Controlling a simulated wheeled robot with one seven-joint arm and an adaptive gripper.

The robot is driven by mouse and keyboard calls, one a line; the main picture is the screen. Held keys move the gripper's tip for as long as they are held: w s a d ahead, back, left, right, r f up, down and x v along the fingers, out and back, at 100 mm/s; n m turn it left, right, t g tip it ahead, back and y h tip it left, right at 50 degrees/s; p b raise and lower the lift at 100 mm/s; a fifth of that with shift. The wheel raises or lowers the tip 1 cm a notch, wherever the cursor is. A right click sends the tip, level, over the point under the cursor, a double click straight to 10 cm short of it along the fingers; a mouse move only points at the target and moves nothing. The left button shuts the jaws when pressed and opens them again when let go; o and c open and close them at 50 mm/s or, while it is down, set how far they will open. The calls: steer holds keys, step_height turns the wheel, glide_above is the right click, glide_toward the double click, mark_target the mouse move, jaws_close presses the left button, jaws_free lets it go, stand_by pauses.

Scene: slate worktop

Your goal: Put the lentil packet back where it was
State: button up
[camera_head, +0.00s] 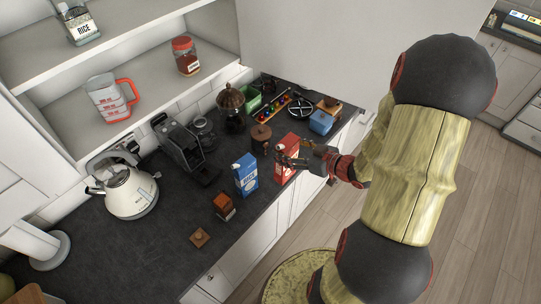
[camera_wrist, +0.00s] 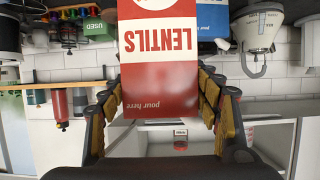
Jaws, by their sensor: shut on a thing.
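The lentil packet (camera_head: 284,159) is a red and white box, standing about upright at the front part of the slate worktop. I cannot tell whether its base touches the worktop. My gripper (camera_head: 291,156) reaches in from the right and is shut on it. In the wrist view the packet (camera_wrist: 160,77) appears upside down, its LENTILS label readable, with the fingers on both its sides. Part of its face is hidden by my gripper in the head view.
A blue carton (camera_head: 246,174) stands just left of the packet. A brown-orange box (camera_head: 223,206) and a small wooden block (camera_head: 200,237) lie farther left. Behind are a wooden-topped jar (camera_head: 260,139), a coffee grinder (camera_head: 231,108) and a blue container (camera_head: 321,122). Bare worktop lies at front left.

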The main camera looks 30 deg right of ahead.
steer(key=w+f, duration=1)
steer(key=f, duration=0.1)
steer(key=shift+w+d+f, duration=0.3)
steer(key=shift+w+d, duration=0.1)
steer(key=shift+f, duration=0.1)
steer(key=o, duration=2)
steer(key=shift+o, duration=0.2)
